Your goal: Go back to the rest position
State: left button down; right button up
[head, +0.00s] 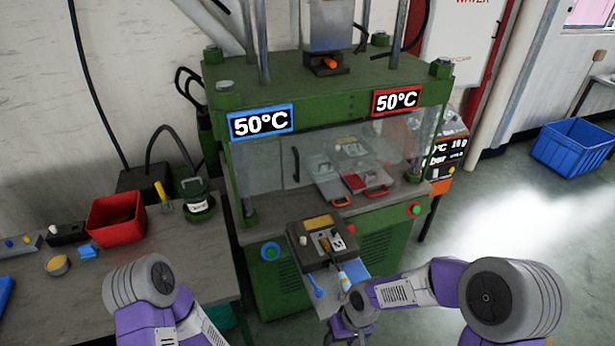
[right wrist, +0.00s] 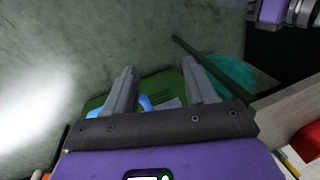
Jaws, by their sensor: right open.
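My right gripper shows in the right wrist view (right wrist: 162,88) with its two grey fingers spread apart and nothing between them. In the head view my right arm reaches in from the right, and its wrist is low in front of the green press (head: 280,290), near the small front shelf. The fingers are too hidden there to make out. My left arm shows only its upper links at the lower left; its gripper is out of view. The press carries a blue-framed and a red-framed display, both reading 50°C. A mould block (head: 312,247) with small parts stands at its front.
A grey table (head: 150,255) at left holds a red bin (head: 117,220), a dark green pot (head: 197,197) and small items. A blue crate (head: 572,148) stands on the floor at right.

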jog(key=s+f+m+y, duration=0.1)
jog(key=s+f+m, duration=0.1)
jog(key=s+f, duration=0.2)
jog(key=s+d+f+m+t, duration=0.1)
jog(key=s+f+m, duration=0.2)
jog(key=f, duration=0.8)
jog(key=shift+s+d+f+y, duration=0.3)
jog(key=shift+s+y, duration=0.1)
jog(key=shift+s, duration=0.4)
